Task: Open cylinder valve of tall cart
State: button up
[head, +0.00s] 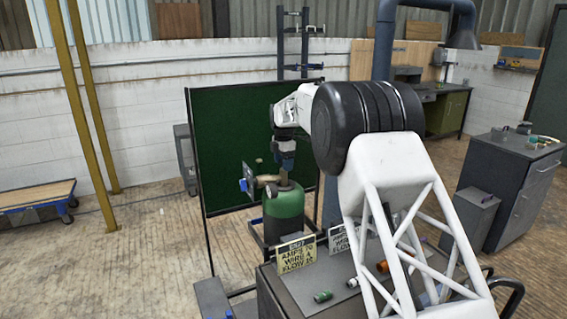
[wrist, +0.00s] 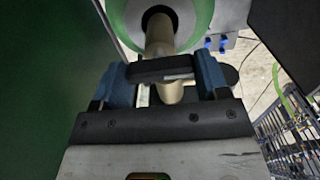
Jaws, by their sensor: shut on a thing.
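The green gas cylinder (head: 284,208) stands upright on a cart in front of a dark green panel in the head view. Its green shoulder (wrist: 202,36) also shows at the top of the wrist view. A brass valve (head: 266,179) sits on top of the cylinder, and its brass body (wrist: 161,36) shows in the wrist view. My gripper (head: 286,166) is directly above the cylinder, pointing down. In the wrist view its blue fingers (wrist: 164,78) are shut on a dark valve handle (wrist: 160,68) lying across the brass body. The handle's far side is partly hidden by the fingers.
The green panel (head: 235,130) stands close behind the cylinder. A grey cabinet (head: 515,190) stands at right. The floor at left is mostly clear.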

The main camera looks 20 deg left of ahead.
dwell(0.4)
jog(key=o, duration=0.9)
jog(key=shift+o, duration=0.2)
jog(key=shift+r, duration=0.15)
jog(key=shift+r, duration=3.8)
